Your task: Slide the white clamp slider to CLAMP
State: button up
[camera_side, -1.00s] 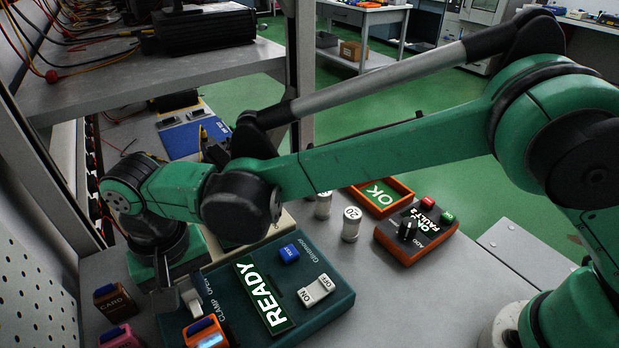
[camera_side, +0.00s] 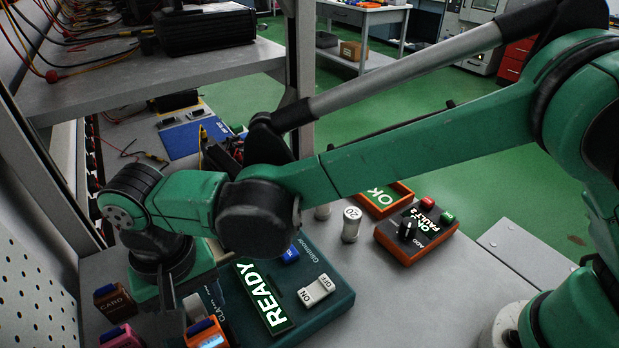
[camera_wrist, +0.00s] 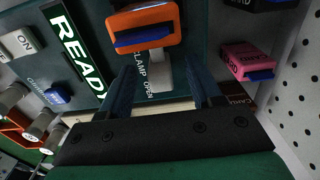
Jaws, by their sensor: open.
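The white clamp slider (camera_wrist: 161,77) is on the teal panel, next to the printed words CLAMP and OPEN. It also shows in the side view (camera_side: 193,306), partly hidden by my gripper. My gripper (camera_wrist: 160,70) is open, with one dark finger on each side of the slider. I cannot tell whether either finger touches it. The upper part of the slider runs up under the orange device in the wrist view, so its exact position along the track is unclear.
An orange device with a blue part (camera_wrist: 146,28) lies just beyond the fingertips. A pink card block (camera_wrist: 247,61) is to the right. The READY display (camera_side: 264,298) and ON/OFF rocker (camera_side: 317,290) share the panel. A perforated wall (camera_side: 35,275) stands at left.

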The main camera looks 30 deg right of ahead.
aim_at(196, 300)
notch_tip(196, 300, up, 5)
dwell(0.3)
jog(key=shift+w+d+r, duration=0.15)
jog(key=shift+d, duration=0.15)
jog(key=w+d+r+t+y, duration=0.1)
jog(key=d+r+t, duration=0.15)
jog(key=d, duration=0.95)
jog(key=d+r+t, duration=0.2)
jog(key=d+r, duration=0.1)
jog(key=d, duration=0.8)
jog(key=s+d+f+t+h, duration=0.1)
jog(key=s+d+f+t, duration=0.1)
jog(key=d, duration=0.6)
jog(key=shift+s+f+t, duration=0.35)
jog(key=shift+s+f, duration=0.05)
jog(key=shift+s, duration=0.2)
